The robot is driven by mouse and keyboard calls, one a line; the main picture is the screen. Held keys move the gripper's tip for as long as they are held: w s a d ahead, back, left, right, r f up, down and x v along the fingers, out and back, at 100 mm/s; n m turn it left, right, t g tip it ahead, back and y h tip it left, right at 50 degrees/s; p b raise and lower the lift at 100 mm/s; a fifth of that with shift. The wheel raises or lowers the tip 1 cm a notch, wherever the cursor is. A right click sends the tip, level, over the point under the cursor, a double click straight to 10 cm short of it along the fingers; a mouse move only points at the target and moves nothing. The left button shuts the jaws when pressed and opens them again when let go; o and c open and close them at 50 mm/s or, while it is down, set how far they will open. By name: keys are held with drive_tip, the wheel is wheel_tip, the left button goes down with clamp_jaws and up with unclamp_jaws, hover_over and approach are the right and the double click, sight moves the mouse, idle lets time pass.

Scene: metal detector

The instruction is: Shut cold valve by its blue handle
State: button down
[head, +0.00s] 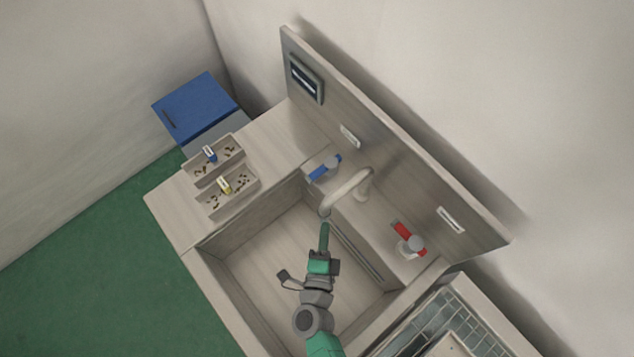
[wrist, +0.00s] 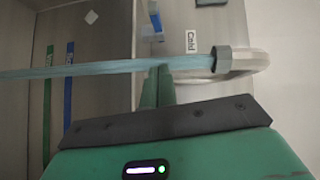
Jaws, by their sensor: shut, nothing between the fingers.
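The cold valve's blue handle (head: 325,167) lies on the ledge behind the sink, left of the faucet (head: 345,192). In the wrist view the blue handle (wrist: 155,22) is at the top, left of a "Cold" label (wrist: 191,40). A pale blue water stream (wrist: 100,69) runs from the faucet's spout (wrist: 222,60). My gripper (head: 324,225) is over the sink just below the spout, apart from the handle. In the wrist view my gripper's fingers (wrist: 157,85) are together and empty, with their tips at the stream; whether they touch it I cannot tell.
A red handle (head: 408,236) is on the ledge right of the faucet. Two trays of small brown bits (head: 228,191) stand on the left counter. A backboard (head: 400,160) rises behind the ledge. The sink basin (head: 265,250) looks otherwise empty.

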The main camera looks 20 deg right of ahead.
drive_tip(key=b, duration=0.2)
approach(323, 172)
drive_tip(key=d, duration=0.3)
drive_tip(key=w, duration=0.3)
drive_tip(key=shift+w+a+f, duration=0.3)
drive_tip(key=shift+w+f, duration=0.05)
drive_tip(key=shift+w, duration=0.05)
drive_tip(key=shift+w+a, duration=0.1)
drive_tip(key=shift+w, duration=0.35)
